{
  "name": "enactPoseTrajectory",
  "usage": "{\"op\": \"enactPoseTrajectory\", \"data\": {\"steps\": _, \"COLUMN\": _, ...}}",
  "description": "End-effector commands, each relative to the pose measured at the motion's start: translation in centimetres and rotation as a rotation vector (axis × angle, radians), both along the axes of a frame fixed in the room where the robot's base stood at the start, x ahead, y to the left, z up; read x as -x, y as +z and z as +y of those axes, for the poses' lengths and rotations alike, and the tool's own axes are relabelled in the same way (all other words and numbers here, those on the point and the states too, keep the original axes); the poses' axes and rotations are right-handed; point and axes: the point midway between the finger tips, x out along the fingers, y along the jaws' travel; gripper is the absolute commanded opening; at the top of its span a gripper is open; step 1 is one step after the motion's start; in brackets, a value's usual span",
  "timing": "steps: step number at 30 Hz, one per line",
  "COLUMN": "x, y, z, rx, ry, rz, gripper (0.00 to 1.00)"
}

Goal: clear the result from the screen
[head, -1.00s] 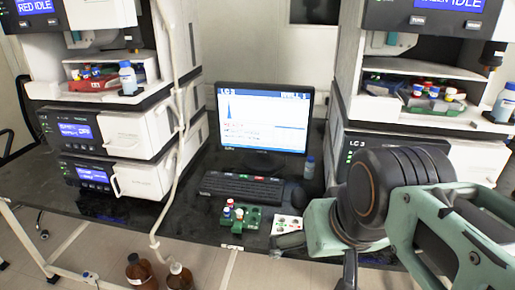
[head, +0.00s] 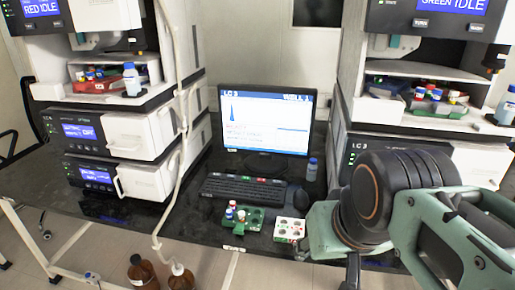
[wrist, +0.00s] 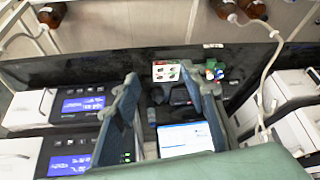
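The monitor (head: 265,115) stands at the back of the dark bench. Its lit screen shows a blue peak on a plot, text lines below it, and a header naming LC 3 and a well. It also shows in the wrist view (wrist: 186,138). The black keyboard (head: 245,188) lies in front of it, with green and red coloured keys along its back row. My gripper (wrist: 166,92) is open and empty in the wrist view, its two fingers wide apart above the bench. The keyboard is partly hidden by the right finger there. In the head view my arm hides the gripper.
A green vial rack (head: 243,219) and a white tray (head: 290,230) stand at the bench's front. A mouse (head: 295,197) and a blue-capped bottle (head: 312,169) are right of the keyboard. Instrument stacks (head: 140,138) flank the monitor. Brown bottles (head: 142,272) stand below.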

Motion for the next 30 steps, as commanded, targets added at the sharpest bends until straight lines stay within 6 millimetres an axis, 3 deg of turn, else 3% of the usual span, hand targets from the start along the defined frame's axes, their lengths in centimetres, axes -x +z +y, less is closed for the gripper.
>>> {"op": "enactPoseTrajectory", "data": {"steps": 1, "x": 0.00, "y": 0.00, "z": 0.00, "rx": 0.000, "ry": 0.000, "rz": 0.000, "gripper": 0.32}}
{"op": "enactPoseTrajectory", "data": {"steps": 10, "x": 0.00, "y": 0.00, "z": 0.00, "rx": 0.000, "ry": 0.000, "rz": 0.000, "gripper": 0.00}}
{"op": "enactPoseTrajectory", "data": {"steps": 30, "x": 0.00, "y": 0.00, "z": 0.00, "rx": 0.000, "ry": 0.000, "rz": 0.000, "gripper": 0.00}}
